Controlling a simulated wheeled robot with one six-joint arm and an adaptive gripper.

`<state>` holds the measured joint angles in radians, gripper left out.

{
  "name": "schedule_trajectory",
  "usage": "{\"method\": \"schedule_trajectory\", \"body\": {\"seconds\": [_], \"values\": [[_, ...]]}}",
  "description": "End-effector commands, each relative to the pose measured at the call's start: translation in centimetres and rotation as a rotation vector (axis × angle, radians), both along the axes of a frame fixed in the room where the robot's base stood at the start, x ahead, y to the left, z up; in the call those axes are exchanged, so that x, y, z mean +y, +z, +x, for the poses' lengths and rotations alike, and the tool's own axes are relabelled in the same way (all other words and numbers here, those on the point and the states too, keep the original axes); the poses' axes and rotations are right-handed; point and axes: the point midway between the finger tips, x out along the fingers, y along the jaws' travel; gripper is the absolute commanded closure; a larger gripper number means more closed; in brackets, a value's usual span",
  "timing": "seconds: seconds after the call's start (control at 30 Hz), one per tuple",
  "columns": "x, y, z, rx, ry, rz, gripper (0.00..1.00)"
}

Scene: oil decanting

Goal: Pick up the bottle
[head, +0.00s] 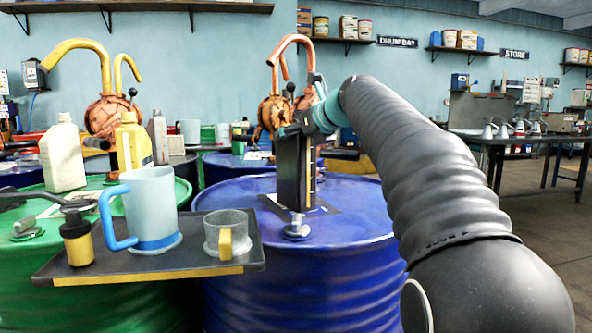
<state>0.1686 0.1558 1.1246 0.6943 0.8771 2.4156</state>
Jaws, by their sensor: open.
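A tall dark bottle (291,172) with a pale yellow level strip stands upright on the blue drum (345,215). My gripper (290,130) is open at the upper part of this bottle, reaching in from the right past a teal wrist. Whether the fingers touch the bottle cannot be told. Other bottles stand at the left: a cream one (62,157) on the green drum, a yellow one (133,143), and a grey one (158,138) behind.
A dark tray (195,262) in front holds a clear jug (152,205) with a blue handle, a small cup (227,235) and a black-and-yellow oiler (76,240). A copper hand pump (272,112) rises behind the dark bottle. A yellow-spouted pump (104,112) stands at the left.

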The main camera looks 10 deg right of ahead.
Motion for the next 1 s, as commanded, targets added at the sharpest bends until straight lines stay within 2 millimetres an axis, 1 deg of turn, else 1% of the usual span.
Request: {"method": "schedule_trajectory", "body": {"seconds": [0.07,0.1,0.17,0.2,0.27,0.3,0.37,0.4,0.43,0.67,0.77,0.87,1.0], "values": [[0.0,0.0,0.0,0.000,0.000,0.000,0.12],[0.0,0.0,0.0,0.000,0.000,0.000,0.22],[0.0,0.0,0.0,0.000,0.000,0.000,0.38],[0.0,0.0,0.0,0.000,0.000,0.000,0.47],[0.0,0.0,0.0,0.000,0.000,0.000,0.62],[0.0,0.0,-0.1,0.000,0.000,0.000,0.72],[0.0,0.0,-0.1,0.000,0.000,0.000,0.88],[0.0,0.0,-0.1,0.000,0.000,0.000,0.97],[0.0,0.0,-0.1,0.000,0.000,0.000,1.00],[0.0,0.3,-0.1,-0.003,0.000,0.000,1.00],[0.0,0.8,-0.1,-0.003,0.000,0.000,1.00],[0.0,2.1,-0.1,-0.005,0.001,0.000,1.00],[0.0,4.7,0.0,-0.007,0.001,0.000,1.00]]}}
